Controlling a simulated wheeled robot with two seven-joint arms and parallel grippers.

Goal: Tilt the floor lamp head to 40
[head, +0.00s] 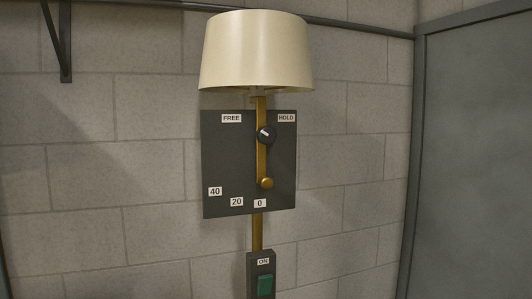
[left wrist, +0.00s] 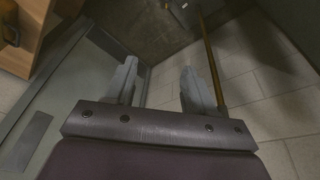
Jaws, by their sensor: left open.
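The floor lamp's cream shade (head: 257,52) sits upright on a brass stem, in the head view. Behind the stem is a dark panel (head: 226,160) with FREE, HOLD, 40, 20 and 0 labels. A black dial (head: 266,134) with a white mark sits on the stem between FREE and HOLD; the mark appears to point up and left. A brass knob (head: 267,183) hangs just above the 0 label (head: 260,203). My left gripper (left wrist: 158,88) is open and empty in the left wrist view, with a brass pole (left wrist: 213,65) beyond its right finger. My right gripper is not in view.
A green switch (head: 265,286) under an ON label is on the lower pole. A block wall (head: 110,180) stands behind, with a grey panel (head: 475,160) at the right. Wooden furniture (left wrist: 30,35) is at the wrist view's upper left.

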